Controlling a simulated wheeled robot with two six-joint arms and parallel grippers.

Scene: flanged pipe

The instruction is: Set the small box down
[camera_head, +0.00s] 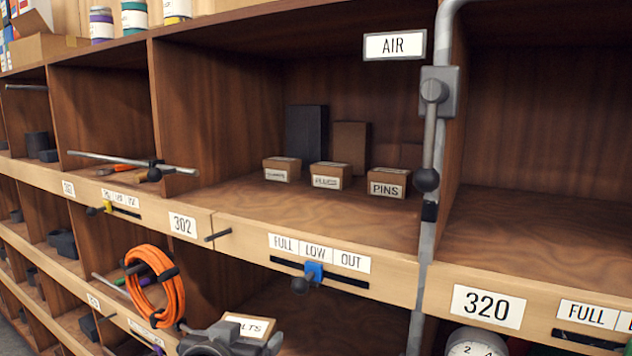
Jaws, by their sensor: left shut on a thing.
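The small box (250,322) is brown cardboard with a white label on top that ends in "OLTS". It shows at the bottom edge of the head view, partly cut off and partly covered by my gripper. My left gripper (222,338) is grey and shut on the box, in front of the lower compartment below the 302 shelf. Its fingertips are only partly visible. I cannot tell whether the box touches a surface. My right gripper is not in view.
An orange coil (172,290) hangs left of my gripper. The 320 compartment (540,225) looks empty.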

